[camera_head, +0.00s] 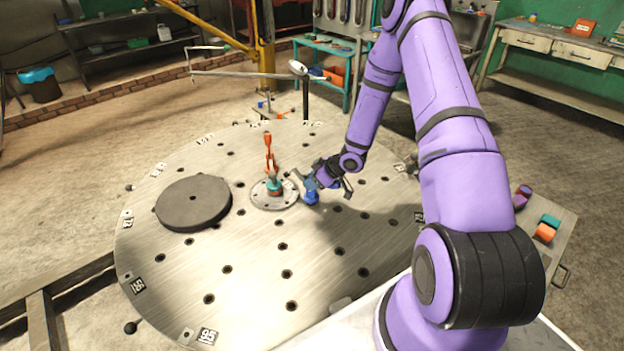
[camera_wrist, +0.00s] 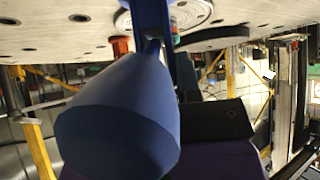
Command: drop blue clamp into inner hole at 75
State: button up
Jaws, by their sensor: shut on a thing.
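My gripper (camera_head: 322,180) is shut on the blue clamp (camera_head: 311,196) and holds it just right of the small central disc (camera_head: 274,204). The clamp looks close to the round metal table (camera_head: 330,290); I cannot tell whether it touches. In the wrist view the clamp's broad blue body (camera_wrist: 120,120) fills the middle, with the table surface (camera_wrist: 60,35) along the top. The table has rings of dark holes and number tags at its rim. One front tag reads 95 (camera_head: 207,336); I cannot make out a 75.
An orange and teal clamp (camera_head: 270,165) stands upright on the central disc. A thick dark disc (camera_head: 193,203) lies to its left. A side tray at right holds orange and teal pieces (camera_head: 546,230) and a purple one (camera_head: 522,196). The table's front is clear.

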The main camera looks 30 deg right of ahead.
jog(key=shift+f, duration=1.1)
jog(key=o, duration=0.6)
jog(key=shift+o, duration=0.2)
jog(key=shift+r, duration=0.1)
jog(key=shift+r, duration=3.65)
